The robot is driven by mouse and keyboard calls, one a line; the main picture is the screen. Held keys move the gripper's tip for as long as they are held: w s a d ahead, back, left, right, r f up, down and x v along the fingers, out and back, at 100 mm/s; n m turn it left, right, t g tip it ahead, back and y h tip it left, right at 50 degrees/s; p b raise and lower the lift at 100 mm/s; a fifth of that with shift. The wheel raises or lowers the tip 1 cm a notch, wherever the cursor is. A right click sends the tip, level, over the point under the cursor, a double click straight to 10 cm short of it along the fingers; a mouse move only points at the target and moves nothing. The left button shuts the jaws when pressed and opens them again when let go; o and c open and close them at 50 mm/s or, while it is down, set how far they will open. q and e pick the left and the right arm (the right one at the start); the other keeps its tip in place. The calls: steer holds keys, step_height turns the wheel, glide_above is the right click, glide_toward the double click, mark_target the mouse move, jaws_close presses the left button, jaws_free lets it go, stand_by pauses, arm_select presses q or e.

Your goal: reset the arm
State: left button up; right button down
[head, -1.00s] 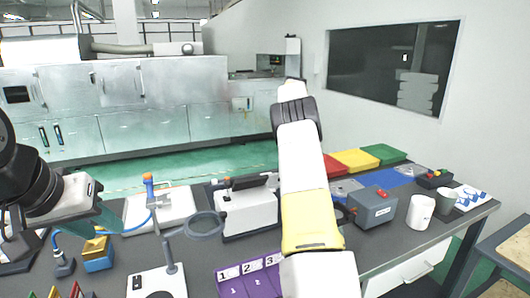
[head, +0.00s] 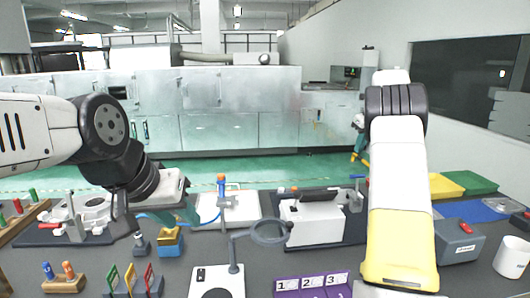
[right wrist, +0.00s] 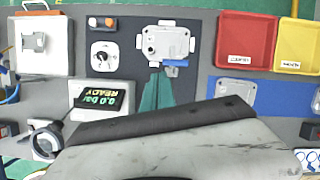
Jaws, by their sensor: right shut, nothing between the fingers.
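My left gripper (head: 188,214) is at left centre in the head view, above the table, with teal fingers. Its fingertips are partly hidden, and I cannot tell whether they are apart. My right arm rises in white and yellow at the right of the head view and hides its own gripper there. In the right wrist view my right gripper (right wrist: 164,72) shows teal fingers shut together with nothing between them. They point toward a grey aluminium casting (right wrist: 168,42) on a dark mat, apparently from above.
The right wrist view shows a red bin (right wrist: 245,38), a yellow bin (right wrist: 299,45) and a display reading READY (right wrist: 101,97). In the head view, a ring magnifier (head: 268,232), a numbered purple tray (head: 312,284) and coloured racks (head: 130,283) crowd the table's front.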

steer(key=s+a+r+n+y, duration=0.1)
steer(key=s+a+r+n, duration=0.2)
steer(key=s+a+n, duration=0.4)
steer(key=s+a+r+n+t, duration=0.1)
steer(key=s+a+r+n, duration=0.2)
steer(key=s, duration=0.5)
steer(key=s+a+r+n+y, duration=0.1)
steer(key=s+a+r+n, duration=0.3)
steer(key=s+n, duration=0.35)
steer(key=s+a+f+n, duration=0.3)
steer(key=s+n, duration=0.2)
steer(key=s, duration=0.1)
steer(key=s+a+f+n, duration=0.2)
steer(key=s+a+n, duration=0.1)
steer(key=s+n, duration=0.2)
steer(key=s+a+f+n+t, duration=0.1)
steer(key=s+a+f+n, duration=0.2)
steer(key=s, duration=0.6)
steer(key=shift+s+a+f+n, duration=0.25)
steer(key=shift+f+n, duration=0.1)
steer(key=shift+n, duration=0.6)
steer(key=shift+d, duration=0.1)
